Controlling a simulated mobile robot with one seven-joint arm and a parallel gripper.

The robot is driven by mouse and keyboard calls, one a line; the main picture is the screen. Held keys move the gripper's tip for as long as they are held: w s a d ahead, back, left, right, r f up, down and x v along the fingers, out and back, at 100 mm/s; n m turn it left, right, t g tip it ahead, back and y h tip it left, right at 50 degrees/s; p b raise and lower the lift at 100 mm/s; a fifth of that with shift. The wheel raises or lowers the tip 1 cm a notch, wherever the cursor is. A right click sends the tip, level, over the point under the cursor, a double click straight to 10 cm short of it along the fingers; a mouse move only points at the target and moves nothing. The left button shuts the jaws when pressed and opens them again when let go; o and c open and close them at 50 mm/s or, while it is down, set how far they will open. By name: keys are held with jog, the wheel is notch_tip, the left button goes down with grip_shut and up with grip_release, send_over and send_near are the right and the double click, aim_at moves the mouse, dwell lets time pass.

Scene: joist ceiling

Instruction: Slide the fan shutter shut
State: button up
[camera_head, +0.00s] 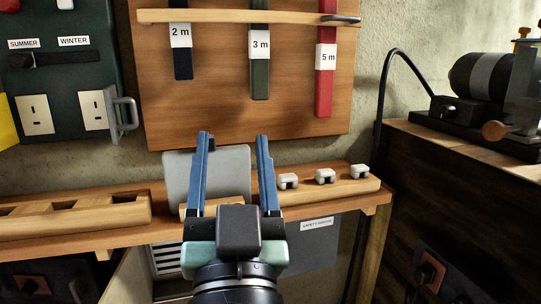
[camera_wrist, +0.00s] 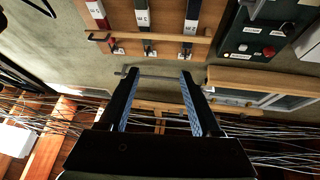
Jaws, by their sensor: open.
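I cannot pick out the fan shutter with certainty in either view. In the head view my gripper (camera_head: 234,140) is open, its two blue fingers pointing away from me in front of a plain grey plate (camera_head: 178,176) above the wooden shelf. The fingers hide part of the plate, and I cannot tell whether they touch it. The wrist view shows the fingers (camera_wrist: 160,78) apart too, with a thin bar across the gap near their tips. In that view a pale pane in a wooden frame (camera_wrist: 262,80) lies right of the fingers.
A board (camera_head: 200,115) with hanging straps is behind my gripper. The shelf holds a slotted wooden block (camera_head: 75,219) and a strip (camera_head: 330,191) with small white pieces. A switch panel (camera_head: 60,83) is left, a machine (camera_head: 485,85) right. Loose wires (camera_wrist: 260,130) run along the joists.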

jog(key=s+d+r+t+h+p, duration=0.2)
jog(key=s+r, duration=0.2)
jog(key=r, duration=0.5)
jog(key=s+d+r+t+h+p, duration=0.1)
jog(key=s+d+r+t, duration=0.1)
jog(key=s+r, duration=0.45)
notch_tip(320, 180, up, 39)
jog(key=w+p, duration=0.2)
jog(key=p, duration=3.5)
jog(key=shift+p, duration=0.3)
jog(key=shift+c, duration=0.9)
jog(key=shift+f, duration=0.1)
jog(key=shift+c, duration=0.3)
